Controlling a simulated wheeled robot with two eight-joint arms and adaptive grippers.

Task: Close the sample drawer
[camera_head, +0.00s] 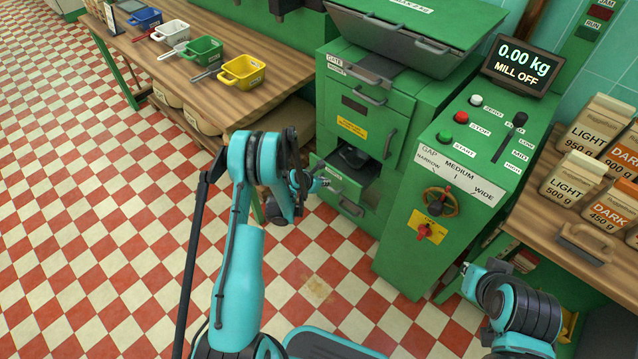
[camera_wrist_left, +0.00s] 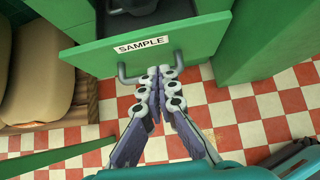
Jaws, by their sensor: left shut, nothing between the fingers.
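The green sample drawer (camera_head: 345,187) stands pulled out low on the front of the green mill. In the left wrist view its front panel (camera_wrist_left: 200,40) carries a white SAMPLE label (camera_wrist_left: 140,45) and a grey bar handle (camera_wrist_left: 122,74). A dark container (camera_head: 352,158) sits inside the drawer. My left gripper (camera_head: 322,183) is shut and empty at the drawer front. In the left wrist view its fingertips (camera_wrist_left: 162,73) are together at the handle, hiding its middle; I cannot tell whether they touch it. My right arm's end (camera_head: 468,270) is at the lower right, its fingers unclear.
The control panel (camera_head: 462,150) with buttons and a handwheel (camera_head: 441,202) stands right of the drawer. A wooden bench (camera_head: 270,68) with coloured scoops is at the left, sacks beneath it. Coffee bags stand on the right table (camera_head: 535,215). The checkered floor (camera_head: 110,230) is largely clear.

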